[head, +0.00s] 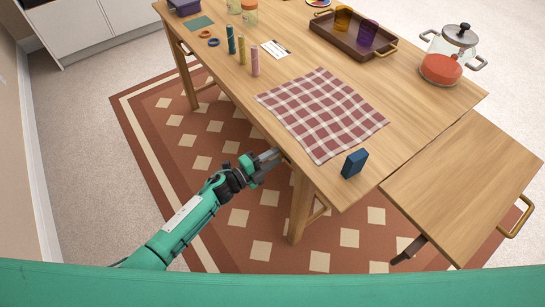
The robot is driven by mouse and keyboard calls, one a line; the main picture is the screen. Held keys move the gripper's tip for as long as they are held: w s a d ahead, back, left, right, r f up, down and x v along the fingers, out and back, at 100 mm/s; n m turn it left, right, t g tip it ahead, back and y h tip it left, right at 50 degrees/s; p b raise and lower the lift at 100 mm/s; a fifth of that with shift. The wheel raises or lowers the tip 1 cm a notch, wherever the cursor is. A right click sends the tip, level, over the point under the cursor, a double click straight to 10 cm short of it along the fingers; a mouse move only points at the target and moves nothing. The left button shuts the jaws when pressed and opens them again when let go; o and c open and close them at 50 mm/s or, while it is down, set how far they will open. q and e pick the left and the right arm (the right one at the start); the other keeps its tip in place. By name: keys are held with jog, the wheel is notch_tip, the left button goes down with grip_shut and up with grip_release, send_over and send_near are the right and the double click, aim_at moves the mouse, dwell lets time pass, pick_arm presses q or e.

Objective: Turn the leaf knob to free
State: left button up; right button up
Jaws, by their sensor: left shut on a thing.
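My right gripper is not in view.
A checked cloth (320,112) and a dark blue block (354,163) lie near the table edge. A tray (352,38) with cups, a glass pot (442,66) and several small cylinders stand further back. A patterned rug (190,135) covers the floor.

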pick_arm(q)
jog(key=shift+a, duration=0.1)
jog(key=o, duration=1)
jog(key=shift+c, duration=0.2)
jog(key=v, duration=1.3)
jog(key=shift+s+a+b, duration=0.25)
jog(key=shift+a+b, duration=0.05)
jog(key=shift+b, duration=0.15)
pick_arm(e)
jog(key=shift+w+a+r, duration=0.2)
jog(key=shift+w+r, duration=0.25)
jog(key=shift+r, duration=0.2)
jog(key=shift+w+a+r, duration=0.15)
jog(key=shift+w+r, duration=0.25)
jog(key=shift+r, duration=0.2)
pick_arm(q)
jog(key=shift+f, duration=0.1)
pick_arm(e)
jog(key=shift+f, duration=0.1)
